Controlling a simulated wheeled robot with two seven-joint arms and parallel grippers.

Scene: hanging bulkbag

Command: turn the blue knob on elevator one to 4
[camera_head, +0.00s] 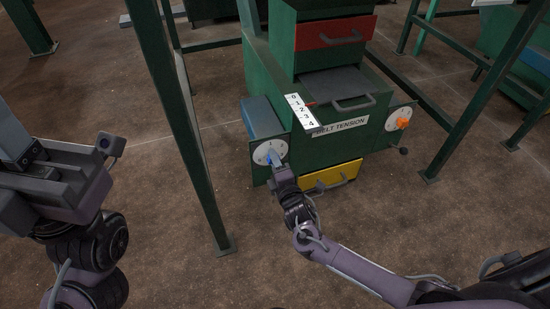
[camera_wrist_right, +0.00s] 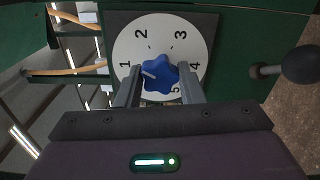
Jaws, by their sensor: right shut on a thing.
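The blue knob (camera_wrist_right: 160,74) sits at the middle of a round white dial (camera_wrist_right: 125,40) numbered from 1 up to 5. Its white mark points left, toward the 1. In the head view the knob (camera_head: 272,156) is on the left side of the green machine (camera_head: 300,150). My right gripper (camera_wrist_right: 158,88) has its two fingers on either side of the knob, shut on it; it also shows in the head view (camera_head: 276,166). My left gripper (camera_head: 112,150) is at the far left, away from the machine; its jaw opening is unclear.
An orange knob (camera_head: 403,122) is on the machine's right dial. A "BELT TENSION" label (camera_head: 340,127), a red drawer (camera_head: 335,33) and a yellow drawer (camera_head: 332,176) are on the front. A green post (camera_head: 185,125) stands between my left arm and the machine.

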